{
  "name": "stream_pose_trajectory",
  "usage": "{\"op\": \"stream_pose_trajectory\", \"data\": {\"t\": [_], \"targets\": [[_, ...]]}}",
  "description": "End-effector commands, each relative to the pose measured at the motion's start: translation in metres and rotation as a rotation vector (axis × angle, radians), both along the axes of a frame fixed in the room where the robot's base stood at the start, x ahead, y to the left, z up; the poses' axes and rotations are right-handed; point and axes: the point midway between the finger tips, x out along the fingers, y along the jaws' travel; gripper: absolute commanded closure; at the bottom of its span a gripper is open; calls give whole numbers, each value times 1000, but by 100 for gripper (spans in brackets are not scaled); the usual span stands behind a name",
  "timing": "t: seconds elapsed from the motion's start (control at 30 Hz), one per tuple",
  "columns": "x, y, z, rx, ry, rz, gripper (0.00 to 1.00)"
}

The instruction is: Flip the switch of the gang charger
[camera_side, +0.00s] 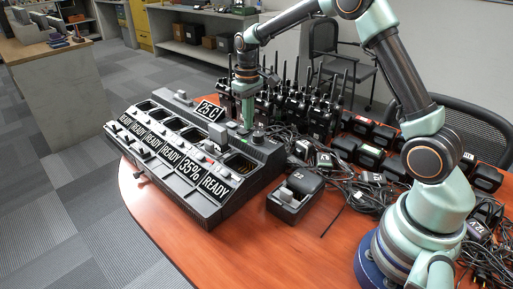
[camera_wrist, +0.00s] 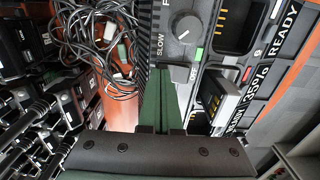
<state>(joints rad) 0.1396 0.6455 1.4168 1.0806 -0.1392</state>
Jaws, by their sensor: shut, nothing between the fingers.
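The gang charger (camera_side: 270,153) is a long dark unit with several bays, standing at the left edge of the red-brown table. Its top panel also shows in the wrist view (camera_wrist: 205,52). My gripper (camera_side: 246,128) points down at the rear part of this panel, near a round knob (camera_side: 258,134). In the wrist view my gripper's green fingers (camera_wrist: 160,72) are together and empty. Their tips are beside a small dark switch (camera_wrist: 180,74) with a pale label, below the grey knob (camera_wrist: 187,27) marked SLOW. I cannot tell whether they touch the switch or which way it is set.
A "25 C" display (camera_side: 209,110) stands up on the charger. Several handheld radios (camera_side: 310,108) stand close behind my gripper. A small single charger (camera_side: 292,198) and tangled cables (camera_side: 350,185) lie to the right. The front of the table is clear.

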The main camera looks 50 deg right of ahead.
Motion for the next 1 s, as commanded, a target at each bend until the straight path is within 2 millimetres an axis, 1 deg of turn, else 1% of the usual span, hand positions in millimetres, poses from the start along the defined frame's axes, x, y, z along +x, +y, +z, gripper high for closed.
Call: {"op": "stream_pose_trajectory", "data": {"t": [0.8, 1.0], "targets": [[1, 0, 58, 0, -2, 0, 100], [0, 0, 69, 0, -2, 0, 100]]}}
